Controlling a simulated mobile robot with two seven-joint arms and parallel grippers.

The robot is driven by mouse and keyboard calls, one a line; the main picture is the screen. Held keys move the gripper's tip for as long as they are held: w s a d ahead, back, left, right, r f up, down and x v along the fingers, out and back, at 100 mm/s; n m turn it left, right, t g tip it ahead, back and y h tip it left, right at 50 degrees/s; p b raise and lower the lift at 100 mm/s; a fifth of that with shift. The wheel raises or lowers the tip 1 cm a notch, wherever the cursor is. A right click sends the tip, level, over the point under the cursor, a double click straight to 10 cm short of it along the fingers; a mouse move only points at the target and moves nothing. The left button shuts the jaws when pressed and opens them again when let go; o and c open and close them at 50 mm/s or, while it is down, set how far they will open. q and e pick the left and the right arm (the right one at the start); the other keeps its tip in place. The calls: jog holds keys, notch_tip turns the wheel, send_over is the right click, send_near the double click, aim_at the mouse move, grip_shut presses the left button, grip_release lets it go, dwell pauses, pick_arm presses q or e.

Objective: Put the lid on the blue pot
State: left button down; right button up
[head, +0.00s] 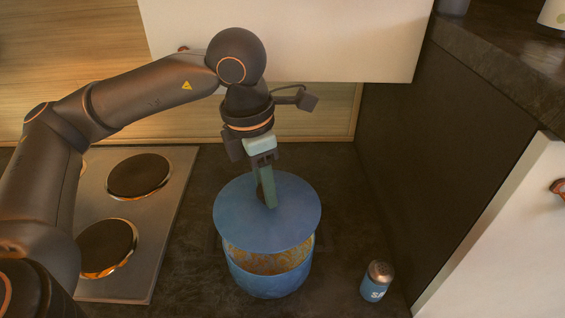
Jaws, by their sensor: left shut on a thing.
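The blue pot (268,284) stands upright on the dark counter, right of the stove. The flat round blue lid (295,215) is over the pot, and a gap at the front shows the patterned yellowish inside of the pot. My left gripper (268,198) points down at the middle of the lid and is shut on it; the grasped part is mostly hidden by the fingers. Whether the lid's far edge touches the pot's rim is hidden. My right gripper is out of view.
A stove (152,222) with round hotplates lies left of the pot. A blue salt shaker (376,282) with a metal top stands to the right. A dark cabinet side (450,150) bounds the right, and a pale panel (340,40) hangs above the back.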

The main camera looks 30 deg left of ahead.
aim_at(266, 211)
pick_arm(q)
jog(key=shift+w, duration=0.1)
jog(key=shift+s+f+b, duration=0.2)
jog(key=shift+f+b, duration=0.25)
jog(key=shift+f, duration=0.15)
notch_tip(266, 211, down, 4)
jog(key=b, duration=0.3)
jog(key=shift+f, duration=0.15)
jog(key=shift+w+f+b, duration=0.1)
jog(key=shift+f+b, duration=0.4)
jog(key=shift+b, duration=0.05)
jog(key=shift+f+b, duration=0.15)
jog(key=shift+b, duration=0.2)
jog(key=shift+f+b, duration=0.35)
jog(key=shift+b, duration=0.15)
jog(key=shift+f, duration=0.1)
dwell(0.4)
